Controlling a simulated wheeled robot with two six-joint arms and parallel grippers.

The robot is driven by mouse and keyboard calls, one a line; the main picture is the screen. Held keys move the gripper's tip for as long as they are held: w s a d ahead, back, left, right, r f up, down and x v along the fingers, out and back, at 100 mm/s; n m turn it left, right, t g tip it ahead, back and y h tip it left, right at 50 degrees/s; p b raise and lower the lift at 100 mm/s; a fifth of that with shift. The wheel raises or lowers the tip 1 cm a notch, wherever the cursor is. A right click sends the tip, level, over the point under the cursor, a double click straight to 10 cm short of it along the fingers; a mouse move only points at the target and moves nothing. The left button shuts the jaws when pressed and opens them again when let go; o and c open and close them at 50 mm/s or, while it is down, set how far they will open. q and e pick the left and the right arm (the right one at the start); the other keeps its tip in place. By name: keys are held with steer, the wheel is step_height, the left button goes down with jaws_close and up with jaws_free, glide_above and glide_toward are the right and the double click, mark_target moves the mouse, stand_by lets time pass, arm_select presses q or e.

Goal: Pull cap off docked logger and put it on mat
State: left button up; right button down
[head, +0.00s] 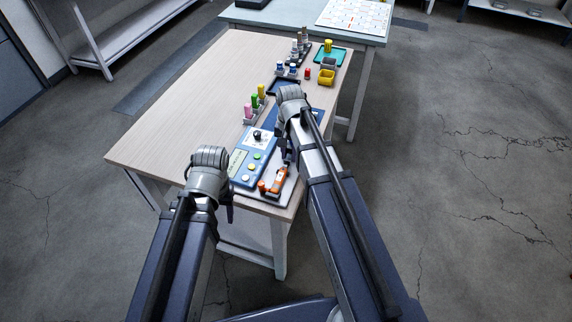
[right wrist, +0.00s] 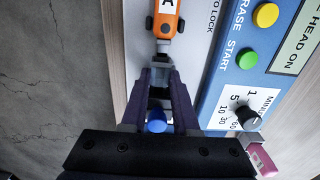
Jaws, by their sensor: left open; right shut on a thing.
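The orange logger (head: 277,181) lies on a pale plate at the near right end of the table; the right wrist view shows its body (right wrist: 166,18) marked A. A grey piece (right wrist: 160,72) at its near end looks like the cap, and it appears in line with the logger. My right gripper (right wrist: 158,84) is shut on this piece, with a blue round part (right wrist: 156,122) between its fingers. My left gripper (head: 226,205) is open and empty, left of the blue control panel. A teal flat mat or tray (head: 322,59) lies at the far end; which surface is the mat is unclear.
The blue panel (head: 247,166) with coloured buttons and a knob (right wrist: 247,117) stands beside the logger. Pink, green and yellow upright items (head: 255,101) stand in a rack behind it. A yellow bin (head: 326,78) is farther back. The table's left half (head: 180,110) is clear.

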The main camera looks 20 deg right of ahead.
mark_target(289, 155)
steer(key=shift+r, duration=0.15)
steer(key=shift+r+p, duration=2.65)
steer(key=shift+p, duration=0.15)
